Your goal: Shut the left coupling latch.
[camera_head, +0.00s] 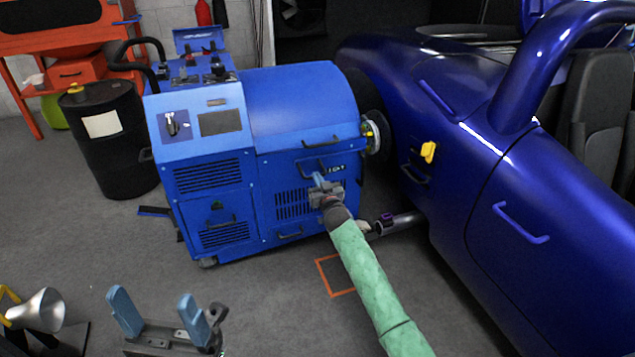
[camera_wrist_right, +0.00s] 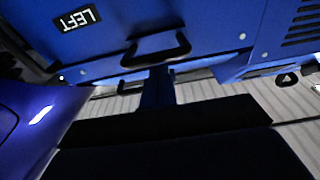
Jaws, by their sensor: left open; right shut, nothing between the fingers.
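The blue hub dynamometer (camera_head: 300,105) stands beside the blue car, its round hub end (camera_head: 372,135) close to the car's wheel. A black label reading LEFT (camera_wrist_right: 77,19) is on its blue panel, upside down in the right wrist view. A black handle-shaped bar (camera_wrist_right: 157,48) sits beside this label; I cannot tell whether it is the latch. My right gripper (camera_head: 317,178) is shut and empty in front of this panel. Its blue fingers (camera_wrist_right: 158,88) overlap the bar's edge in the wrist view; contact is unclear. My left gripper (camera_head: 158,308) is open and empty, low at the front left.
The blue car (camera_head: 490,160) fills the right side, with a yellow piece (camera_head: 428,152) on its flank. A black drum (camera_head: 108,140) stands left of the dynamometer. An orange outline (camera_head: 337,277) marks the floor under my right arm. The floor between my arms is mostly clear.

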